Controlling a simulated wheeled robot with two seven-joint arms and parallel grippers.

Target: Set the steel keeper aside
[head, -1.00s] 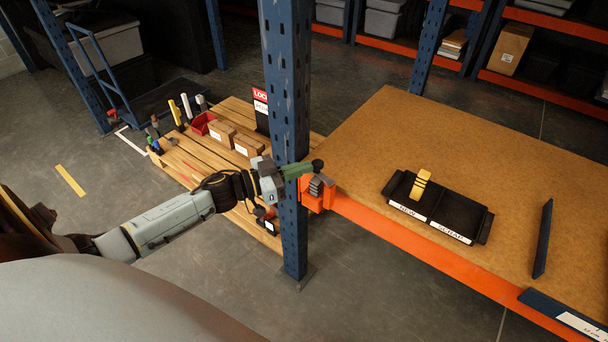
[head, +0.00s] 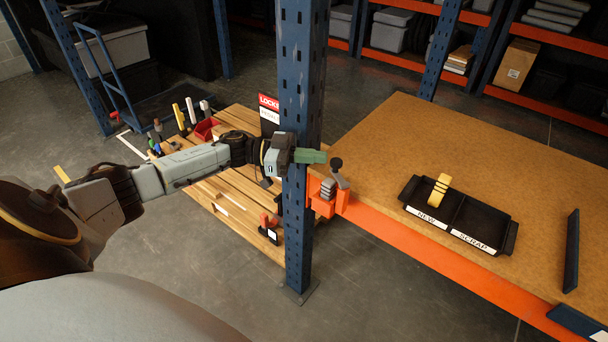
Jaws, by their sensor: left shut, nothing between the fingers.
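A small grey ribbed metal piece (head: 328,189), which looks like the steel keeper, sits on the orange bracket (head: 322,206) where the orange beam meets the blue post. A lever with a black ball knob (head: 336,163) stands up beside it. My left gripper (head: 318,156), with green fingers, is shut and empty. It is in front of the post, above the grey piece and left of the knob, with a gap to both. A black tray (head: 478,211) has compartments labelled NEW and SCRAP. A yellow piece with dark bands (head: 439,190) stands in NEW; SCRAP looks empty. My right gripper is out of view.
The blue upright post (head: 301,90) rises close to my left gripper. The brown worktop (head: 430,140) is mostly clear around the tray; a dark bar (head: 571,250) lies at its right. A wooden pallet (head: 230,205) with tools and boxes is behind my left arm.

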